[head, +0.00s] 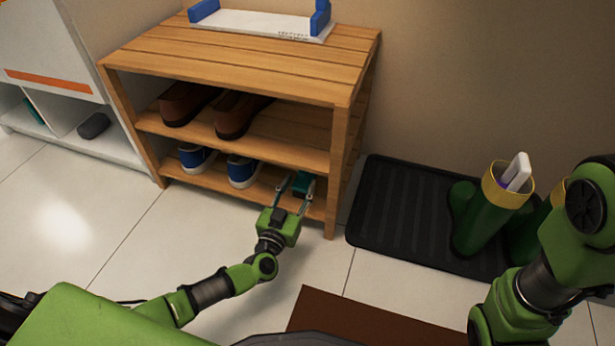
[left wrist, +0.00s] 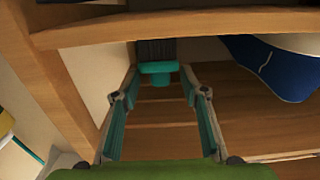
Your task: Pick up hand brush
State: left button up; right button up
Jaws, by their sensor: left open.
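The hand brush (head: 303,183) is teal and sits at the right end of the lower shelf of the wooden shoe rack. In the left wrist view the brush (left wrist: 157,69) shows a teal body and dark bristles, straight beyond my fingers. My left gripper (head: 296,192) is open and reaches into the lower shelf opening. Its fingers (left wrist: 160,85) are spread on either side of the brush's near end, with a gap between them; contact cannot be told. My right arm shows at the right, but its gripper is out of view.
The shoe rack (head: 270,62) has a right post close to the left gripper. Blue shoes (head: 242,171) stand left of the brush, brown shoes (head: 233,115) on the shelf above. Green boots (head: 478,225) stand on a black mat (head: 400,215) at right.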

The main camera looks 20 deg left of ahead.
aim_at(301, 181)
pick_arm(q)
jog(key=w+b, duration=0.3)
jog(key=w, duration=0.1)
jog(key=shift+w+d+f, duration=0.1)
jog(key=shift+w, duration=0.6)
jog(key=shift+r, duration=0.2)
grip_shut()
